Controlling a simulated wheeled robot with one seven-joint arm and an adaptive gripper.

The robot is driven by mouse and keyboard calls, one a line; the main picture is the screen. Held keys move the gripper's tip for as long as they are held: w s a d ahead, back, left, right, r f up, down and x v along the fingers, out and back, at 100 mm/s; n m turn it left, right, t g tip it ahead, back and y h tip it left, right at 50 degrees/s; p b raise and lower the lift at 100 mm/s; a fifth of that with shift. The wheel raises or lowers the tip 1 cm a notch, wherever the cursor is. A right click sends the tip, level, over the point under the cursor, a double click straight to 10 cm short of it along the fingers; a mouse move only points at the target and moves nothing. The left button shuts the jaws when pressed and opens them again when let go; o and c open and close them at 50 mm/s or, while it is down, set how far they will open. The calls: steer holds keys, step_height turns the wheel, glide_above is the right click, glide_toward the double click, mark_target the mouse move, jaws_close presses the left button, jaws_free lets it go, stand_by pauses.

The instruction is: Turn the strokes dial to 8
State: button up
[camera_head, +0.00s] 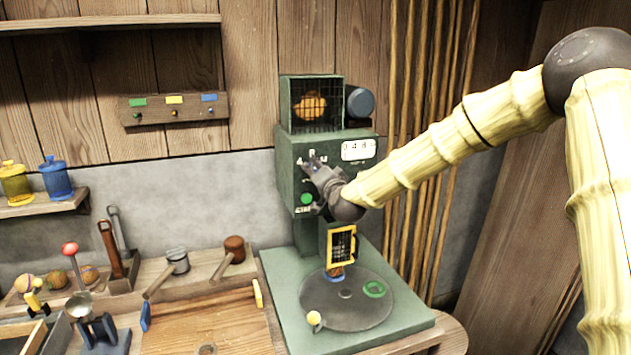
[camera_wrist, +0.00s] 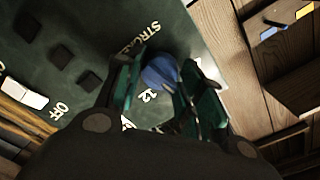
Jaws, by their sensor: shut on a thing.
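The green machine (camera_head: 290,150) stands at the back, with its front panel facing me. The strokes dial is a blue knob (camera_wrist: 160,76) on that panel, beside the partly covered "STROKES" lettering and a "12" mark. My gripper (camera_head: 314,166) reaches the panel from the right in the head view. In the wrist view my gripper (camera_wrist: 158,88) has its two green-padded fingers on either side of the blue knob, shut on it. The fingers and wrist hide much of the dial's scale, so I cannot tell which number it points to.
A white switch (camera_wrist: 24,92) marked "OFF" and several dark squares are on the same panel. A green button (camera_head: 306,199) sits below my gripper. A round plate (camera_head: 345,312) lies on the machine's base.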

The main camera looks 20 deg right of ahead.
steer(key=shift+d+f+m+b, duration=0.1)
steer(key=shift+m+b, duration=0.6)
steer(key=shift+m, duration=0.2)
steer(key=o, duration=1)
steer(key=shift+s, duration=0.1)
steer(key=s, duration=1.1)
steer(key=shift+s+d, duration=0.2)
steer(key=shift+s, duration=0.2)
